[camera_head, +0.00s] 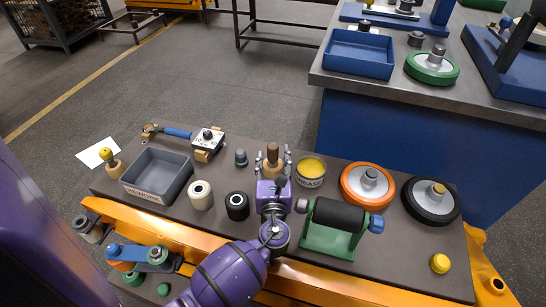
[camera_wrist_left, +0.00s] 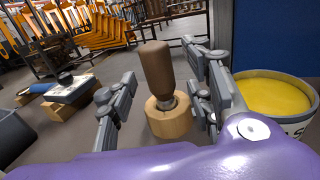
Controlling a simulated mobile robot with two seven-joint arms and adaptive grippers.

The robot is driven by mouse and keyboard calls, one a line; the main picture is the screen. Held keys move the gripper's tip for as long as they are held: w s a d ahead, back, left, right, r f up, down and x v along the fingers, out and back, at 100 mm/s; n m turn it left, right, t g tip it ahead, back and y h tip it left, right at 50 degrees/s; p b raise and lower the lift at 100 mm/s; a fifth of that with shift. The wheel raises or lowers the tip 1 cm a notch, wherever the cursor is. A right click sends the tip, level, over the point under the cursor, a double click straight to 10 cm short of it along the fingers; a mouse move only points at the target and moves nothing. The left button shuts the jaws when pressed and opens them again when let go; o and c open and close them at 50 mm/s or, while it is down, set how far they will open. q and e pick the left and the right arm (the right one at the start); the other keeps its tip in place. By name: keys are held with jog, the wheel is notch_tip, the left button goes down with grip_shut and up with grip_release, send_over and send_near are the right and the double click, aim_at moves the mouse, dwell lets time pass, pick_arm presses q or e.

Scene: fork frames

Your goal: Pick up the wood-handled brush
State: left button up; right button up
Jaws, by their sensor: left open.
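The wood-handled brush, with a dark brown upright handle, stands in or on a pale round wooden block; the handle shows in the head view (camera_head: 272,151) and in the left wrist view (camera_wrist_left: 158,72). The pale block (camera_wrist_left: 170,121) is below it; no bristles show. My left gripper (camera_head: 273,163) is open, with one finger on each side of the brush. In the left wrist view a gap shows between the handle and the fingers on both sides. My right gripper is not in view.
A tin of yellow grease (camera_head: 311,170) stands close to the right finger. A green roller stand (camera_head: 331,238) and an orange wheel (camera_head: 366,186) are right.

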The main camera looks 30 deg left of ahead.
pick_arm(q)
jog(key=shift+w+a, duration=0.25)
jog(key=shift+w, duration=0.15)
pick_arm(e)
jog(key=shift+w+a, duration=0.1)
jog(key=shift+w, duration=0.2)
pick_arm(q)
jog(key=c, duration=0.9)
grip_shut()
notch_tip(320, 180, up, 10)
jog(key=p, duration=0.3)
jog(key=shift+f+p, duration=0.25)
jog(key=shift+p, duration=0.15)
jog(key=shift+r, duration=0.3)
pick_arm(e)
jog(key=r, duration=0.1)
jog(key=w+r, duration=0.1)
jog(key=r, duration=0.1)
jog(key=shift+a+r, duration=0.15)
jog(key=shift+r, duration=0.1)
